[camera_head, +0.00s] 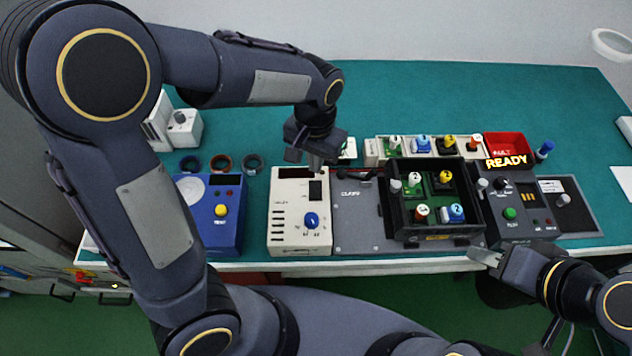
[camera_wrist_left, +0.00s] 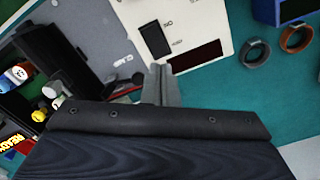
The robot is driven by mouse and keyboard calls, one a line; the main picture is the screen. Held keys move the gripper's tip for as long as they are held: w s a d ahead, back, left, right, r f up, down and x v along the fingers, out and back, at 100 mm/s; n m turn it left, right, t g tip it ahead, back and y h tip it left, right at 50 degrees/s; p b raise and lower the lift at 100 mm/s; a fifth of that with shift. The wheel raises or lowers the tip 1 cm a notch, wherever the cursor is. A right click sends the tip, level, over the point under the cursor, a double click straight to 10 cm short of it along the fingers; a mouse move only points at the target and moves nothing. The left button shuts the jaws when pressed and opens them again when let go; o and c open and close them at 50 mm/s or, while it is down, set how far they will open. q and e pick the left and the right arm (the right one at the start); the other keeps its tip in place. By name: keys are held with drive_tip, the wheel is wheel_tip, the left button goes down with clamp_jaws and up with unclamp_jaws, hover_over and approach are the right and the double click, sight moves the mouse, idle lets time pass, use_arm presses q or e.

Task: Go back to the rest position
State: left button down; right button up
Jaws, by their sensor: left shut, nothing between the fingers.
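My left gripper (camera_head: 316,165) is shut and empty, above the back edge of the white power box (camera_head: 300,240), near its dark display. In the left wrist view, the closed fingers (camera_wrist_left: 162,84) show beside the white box's black switch (camera_wrist_left: 156,41). My right gripper (camera_head: 487,257) is at the front edge of the table, right of the black tray; whether its fingers are apart is unclear. The black tray (camera_head: 398,231) holds several small modules with coloured knobs. It also shows in the left wrist view (camera_wrist_left: 75,50).
A blue box with a yellow knob (camera_head: 220,237) stands left. A rack of modules (camera_head: 371,150) and a red fault bin (camera_head: 518,144) stand behind the tray. A dark control panel with a green button (camera_head: 523,228) stands right. The teal table (camera_head: 420,95) is clear at the back.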

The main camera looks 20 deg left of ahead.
use_arm(q)
drive_tip(key=shift+r+p, duration=0.45)
drive_tip(key=shift+r, duration=0.35)
drive_tip(key=s+a+r+n+t+h, duration=0.2)
drive_tip(key=s+a+r, duration=0.1)
drive_tip(key=s, duration=0.5)
drive_tip(key=s+a+r+n+t+h, duration=0.1)
drive_tip(key=s+a+r+n+t, duration=0.1)
drive_tip(key=s+a, duration=0.4)
wheel_tip(320, 180, up, 2)
drive_tip(key=shift+s+r+t+h, duration=0.1)
drive_tip(key=shift+s+t+h, duration=0.3)
drive_tip(key=shift+s+t, duration=0.55)
